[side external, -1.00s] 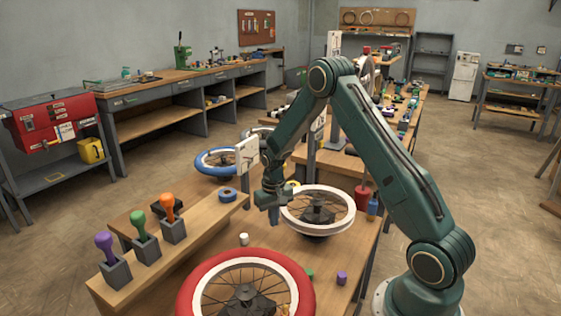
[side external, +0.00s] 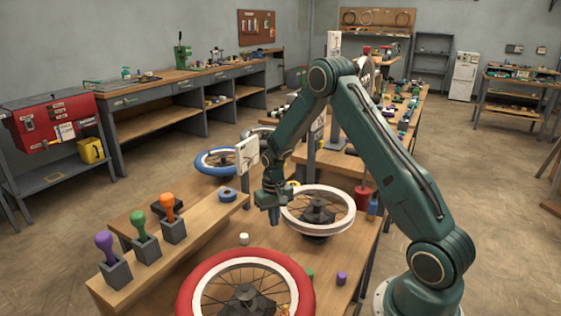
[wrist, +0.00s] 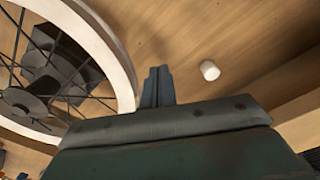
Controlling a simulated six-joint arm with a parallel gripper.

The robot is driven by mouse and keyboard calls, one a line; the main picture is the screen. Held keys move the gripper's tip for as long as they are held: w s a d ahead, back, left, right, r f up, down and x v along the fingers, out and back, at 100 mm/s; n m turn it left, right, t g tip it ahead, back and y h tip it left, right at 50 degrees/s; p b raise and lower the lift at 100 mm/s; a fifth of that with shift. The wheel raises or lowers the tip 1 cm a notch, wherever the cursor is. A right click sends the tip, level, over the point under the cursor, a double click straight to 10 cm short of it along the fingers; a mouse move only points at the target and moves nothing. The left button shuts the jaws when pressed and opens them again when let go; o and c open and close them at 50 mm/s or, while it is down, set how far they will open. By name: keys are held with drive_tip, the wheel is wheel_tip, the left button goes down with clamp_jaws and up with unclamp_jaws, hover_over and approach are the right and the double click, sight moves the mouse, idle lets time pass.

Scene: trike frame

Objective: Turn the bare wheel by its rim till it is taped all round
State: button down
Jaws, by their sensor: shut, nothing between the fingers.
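The bare wheel (side external: 317,232) has a white rim and dark spokes, and lies flat on a dark hub stand on the table. It also shows at the upper left of the wrist view (wrist: 118,62). My gripper (side external: 274,214) is at the wheel's left edge in the side view. In the wrist view its fingers (wrist: 158,75) are together, with nothing seen between them, just outside the rim. I cannot tell whether they touch the rim. I see no tape on the visible part of the rim.
A red-rimmed wheel (side external: 196,292) lies in front and a blue-rimmed wheel (side external: 208,166) behind. A blue tape roll (side external: 228,195) and several coloured-handled tools in grey blocks (side external: 116,272) are at left. A small white cylinder (side external: 244,239) stands on the table; it also shows in the wrist view (wrist: 210,70).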

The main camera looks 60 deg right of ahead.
drive_tip(key=shift+s+d, duration=0.4)
drive_tip(key=shift+d, duration=0.25)
drive_tip(key=s+a, duration=0.6)
drive_tip(key=s, duration=0.4)
drive_tip(key=shift+s, duration=0.15)
drive_tip(key=shift+a, duration=0.1)
drive_tip(key=w+a, duration=0.2)
drive_tip(key=a, duration=0.1)
drive_tip(key=shift+a, duration=0.15)
idle(0.5)
